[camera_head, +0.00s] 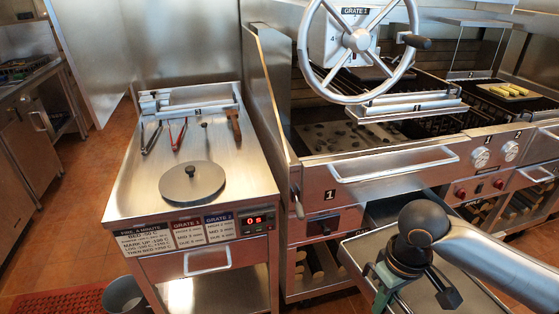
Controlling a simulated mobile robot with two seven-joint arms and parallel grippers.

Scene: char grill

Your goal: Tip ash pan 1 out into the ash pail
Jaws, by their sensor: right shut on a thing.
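Ash pan 1 (362,246) is a wide, shallow grey metal tray in front of the grill at the lower right. It looks level, and its far side is close to the grill front below the door marked 1. My right gripper (412,284) comes in from the right and is shut on the pan; its wrist hides part of the pan and the exact grip. What lies in the pan cannot be made out. The ash pail (122,295) is a grey bucket on the floor at the lower left, partly cut off by the frame. My left gripper is out of view.
A red mat (75,299) lies by the pail. Tiled floor is free at left.

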